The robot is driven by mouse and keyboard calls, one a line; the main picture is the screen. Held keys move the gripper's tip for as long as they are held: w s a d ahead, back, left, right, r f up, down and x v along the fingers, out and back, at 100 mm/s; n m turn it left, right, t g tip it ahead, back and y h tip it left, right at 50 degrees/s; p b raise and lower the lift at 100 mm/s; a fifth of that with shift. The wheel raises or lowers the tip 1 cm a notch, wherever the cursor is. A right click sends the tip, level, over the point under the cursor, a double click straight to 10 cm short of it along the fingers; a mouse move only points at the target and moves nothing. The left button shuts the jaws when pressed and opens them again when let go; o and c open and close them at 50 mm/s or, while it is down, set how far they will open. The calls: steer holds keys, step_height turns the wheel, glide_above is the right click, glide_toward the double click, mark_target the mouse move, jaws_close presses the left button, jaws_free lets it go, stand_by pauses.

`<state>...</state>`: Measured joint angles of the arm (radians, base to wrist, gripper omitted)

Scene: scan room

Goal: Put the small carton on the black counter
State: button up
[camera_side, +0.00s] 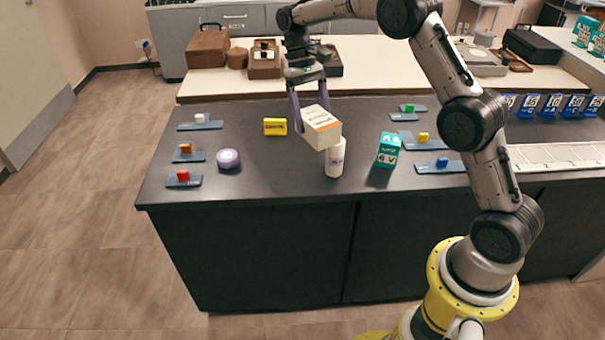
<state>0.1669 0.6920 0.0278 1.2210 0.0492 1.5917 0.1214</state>
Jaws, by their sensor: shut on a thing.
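A small white carton with an orange band (321,128) is held between the two purple fingers of my gripper (311,110). It is tilted and appears to be above the black counter (260,178), in front of or over a white bottle (335,160). The carton covers the upper part of the bottle in this view. I cannot tell whether the carton touches the bottle.
A teal carton (389,150) stands right of the bottle. Small coloured cubes on blue strips line both sides. Bare counter shows at front left. A pale table (370,65) with cases stands behind.

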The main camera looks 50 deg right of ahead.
mark_target(330, 116)
steer(key=s+a+f+n+h, duration=0.1)
steer(key=s+a+f+n, duration=0.15)
steer(key=f, duration=0.35)
steer(key=s+a+f+n, duration=0.1)
steer(key=s+a+f, duration=0.3)
steer(key=f, duration=0.3)
steer(key=r, duration=1.6)
steer(key=shift+w, duration=0.2)
steer(key=w+d+m+y, duration=0.1)
steer(key=d+m, duration=0.2)
steer(key=d+f+m+t+y, duration=0.1)
steer(key=d+m, duration=0.1)
steer(key=m, duration=0.2)
steer(key=w+d+m+y, duration=0.1)
steer(key=d+m, duration=0.2)
steer(key=shift+w+d+f+m+t, duration=0.15)
steer(key=shift+w+d+m+t, duration=0.1)
steer(key=shift+w+d+t, duration=0.05)
steer(key=s+d+r+m+t+h, duration=0.2)
steer(key=d+m+t, duration=0.5)
steer(key=d+m, duration=1.75)
step_height(330, 116, down, 6)
steer(key=h, duration=0.1)
steer(key=shift+s+d, duration=0.15)
